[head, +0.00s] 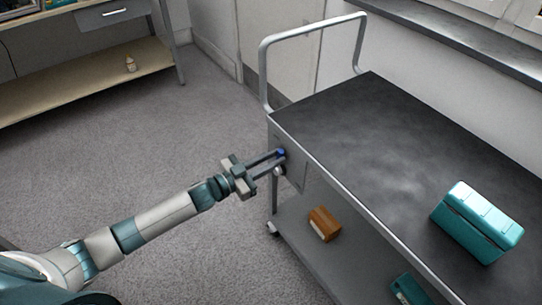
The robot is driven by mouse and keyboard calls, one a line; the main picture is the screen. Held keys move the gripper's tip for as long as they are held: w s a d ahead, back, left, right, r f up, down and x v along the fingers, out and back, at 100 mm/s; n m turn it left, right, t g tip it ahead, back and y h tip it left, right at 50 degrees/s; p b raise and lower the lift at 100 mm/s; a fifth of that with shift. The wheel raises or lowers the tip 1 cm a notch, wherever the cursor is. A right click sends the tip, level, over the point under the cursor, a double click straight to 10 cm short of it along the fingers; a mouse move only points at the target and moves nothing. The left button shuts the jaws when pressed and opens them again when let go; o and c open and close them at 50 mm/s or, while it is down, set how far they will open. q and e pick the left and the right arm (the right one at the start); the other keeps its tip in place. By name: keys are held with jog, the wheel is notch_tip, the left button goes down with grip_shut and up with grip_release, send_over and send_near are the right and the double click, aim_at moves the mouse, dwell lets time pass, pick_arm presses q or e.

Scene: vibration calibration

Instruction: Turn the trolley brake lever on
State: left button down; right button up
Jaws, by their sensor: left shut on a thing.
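The trolley (380,130) stands at the right, with a dark top and a grey metal frame. The brake lever (281,153) shows as a small blue piece on a panel (293,150) at the trolley's near left corner. My left gripper (281,160) reaches in from the left and is shut on the lever at that panel. Its fingers hide most of the lever, so I cannot tell the lever's angle. My right gripper is not in view.
A teal case (478,222) sits on the trolley top at the right. An orange-brown box (324,223) and another teal item (410,290) are on the lower shelf (300,245). A workbench (90,75) stands at the back left. The carpet left of the trolley is clear.

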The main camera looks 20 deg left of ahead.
pick_arm(q)
jog(key=d+m, duration=0.1)
jog(key=s+m+p, duration=0.1)
jog(key=m, duration=0.1)
jog(key=shift+s+d+f, duration=0.25)
jog(key=shift+d+f, duration=0.05)
jog(key=shift+d, duration=0.1)
jog(key=shift+s+d+f+m, duration=0.2)
jog(key=shift+d+m, duration=0.05)
jog(key=shift+m, duration=0.3)
jog(key=shift+s+d+f+m, duration=0.15)
jog(key=shift+d+m, duration=0.05)
jog(key=shift+m, duration=0.35)
jog(key=m, duration=0.1)
jog(key=d+f+m, duration=0.1)
jog(key=shift+s+f+m, duration=0.15)
jog(key=shift+s+m, duration=0.15)
jog(key=shift+s, duration=0.1)
jog(key=shift+s+d+f+m+b, duration=0.3)
jog(key=shift+f+m+b, duration=0.2)
jog(key=shift+m, duration=0.4)
jog(key=shift+d+f+m, duration=0.1)
jog(key=shift+f+m, duration=0.05)
jog(key=shift+m, duration=0.15)
jog(key=shift+f, duration=0.1)
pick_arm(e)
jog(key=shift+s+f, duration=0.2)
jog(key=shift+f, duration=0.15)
